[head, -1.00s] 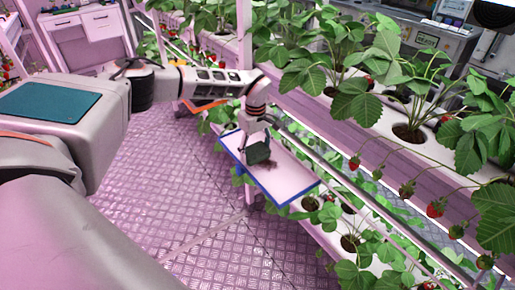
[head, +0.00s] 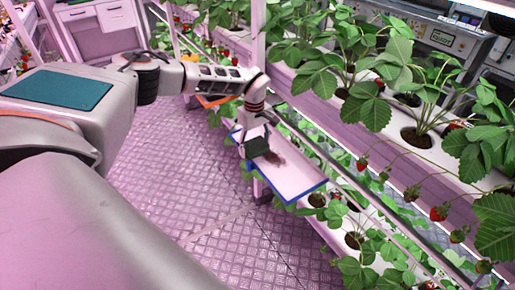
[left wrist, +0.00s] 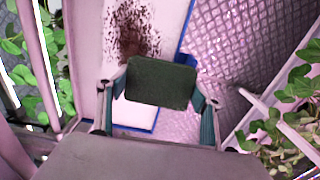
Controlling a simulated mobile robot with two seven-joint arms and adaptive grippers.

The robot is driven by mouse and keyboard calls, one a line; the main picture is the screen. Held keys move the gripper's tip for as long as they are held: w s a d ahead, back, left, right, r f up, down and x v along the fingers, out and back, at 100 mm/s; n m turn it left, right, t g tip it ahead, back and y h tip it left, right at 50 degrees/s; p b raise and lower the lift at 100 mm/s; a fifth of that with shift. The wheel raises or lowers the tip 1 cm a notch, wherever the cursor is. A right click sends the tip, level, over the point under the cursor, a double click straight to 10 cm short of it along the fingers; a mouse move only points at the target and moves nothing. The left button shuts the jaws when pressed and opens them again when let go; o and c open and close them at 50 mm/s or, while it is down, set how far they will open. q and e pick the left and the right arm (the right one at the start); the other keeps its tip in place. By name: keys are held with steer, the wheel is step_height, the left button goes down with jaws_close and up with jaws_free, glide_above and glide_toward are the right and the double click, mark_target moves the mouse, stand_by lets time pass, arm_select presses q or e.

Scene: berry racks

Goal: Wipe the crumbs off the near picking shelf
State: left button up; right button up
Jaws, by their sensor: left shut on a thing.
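The near picking shelf (head: 300,186) is a pale narrow board with a blue edge, fixed along the front of the berry rack. A patch of dark brown crumbs (head: 275,158) lies on it; the patch also shows at the top of the left wrist view (left wrist: 132,28). My left gripper (head: 256,143) is shut on a dark green sponge (left wrist: 160,83). The sponge is at the shelf, just left of the crumbs in the head view; I cannot tell whether it touches the surface. My right gripper is not in view.
Rack gutters (head: 440,160) with strawberry plants (head: 380,75) and hanging berries run along the right. A metal rail (head: 340,172) passes close behind the shelf. An orange-edged tray (head: 215,101) is farther back. The patterned floor (head: 190,190) on the left is clear.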

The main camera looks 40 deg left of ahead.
mark_target(264, 141)
arm_select(q)
steer(key=shift+w+d+r+b, duration=0.1)
steer(key=shift+w+d+b, duration=0.2)
steer(key=shift+w, duration=0.3)
steer(key=shift+w+d+f+b, duration=0.15)
steer(key=shift+w+b, duration=0.25)
steer(key=shift+w, duration=0.25)
steer(key=shift+w+d+r+b, duration=0.15)
steer(key=shift+w+d+b, duration=0.15)
steer(key=shift+w, duration=0.3)
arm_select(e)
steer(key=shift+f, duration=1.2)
